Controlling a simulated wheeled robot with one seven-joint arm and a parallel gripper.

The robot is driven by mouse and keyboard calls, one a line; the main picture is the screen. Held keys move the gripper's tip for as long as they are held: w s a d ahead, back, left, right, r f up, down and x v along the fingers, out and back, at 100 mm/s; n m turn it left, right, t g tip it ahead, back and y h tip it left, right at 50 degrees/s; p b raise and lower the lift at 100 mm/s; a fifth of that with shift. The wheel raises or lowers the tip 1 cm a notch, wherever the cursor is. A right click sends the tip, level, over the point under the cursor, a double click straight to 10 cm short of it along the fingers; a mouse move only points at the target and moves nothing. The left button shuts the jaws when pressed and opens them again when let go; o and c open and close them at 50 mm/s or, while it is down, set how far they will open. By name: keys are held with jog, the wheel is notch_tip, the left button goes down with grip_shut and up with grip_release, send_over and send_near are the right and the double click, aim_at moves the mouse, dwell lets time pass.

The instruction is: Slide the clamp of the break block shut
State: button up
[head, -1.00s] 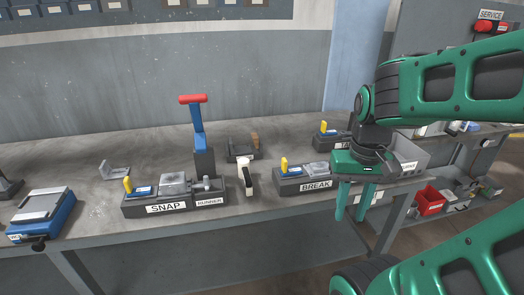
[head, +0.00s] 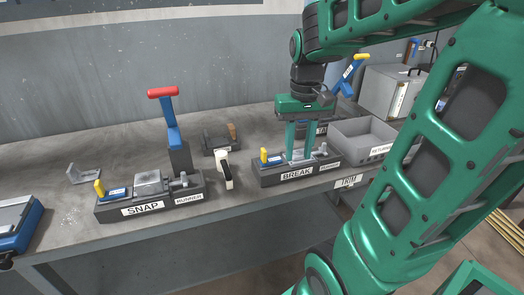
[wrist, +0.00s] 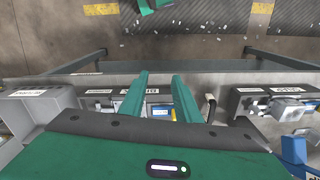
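The break block (head: 297,177) is a dark grey block on the bench with a BREAK label on its front; its label also shows upside down in the wrist view (wrist: 152,92). Its clamp (head: 274,160) is a blue slide with a yellow knob (head: 264,155) at the left end. A grey metal plate lies to its right, partly hidden by my fingers. My gripper (head: 298,157) points down over the middle of the block, right of the knob. Its two green fingers stand apart with nothing visible held between them. In the wrist view the fingers (wrist: 160,76) straddle the block's picture.
The snap block (head: 150,205) stands to the left, with a red-topped blue lever (head: 170,115) behind it. A white-and-black handle (head: 225,168) stands just left of the break block. A grey RETURN bin (head: 362,142) is at its right.

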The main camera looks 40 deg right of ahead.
jog(key=n, duration=0.2)
send_over(263, 149)
jog(key=shift+f, duration=0.15)
notch_tip(263, 149, down, 10)
jog(key=shift+r, duration=0.1)
grip_shut()
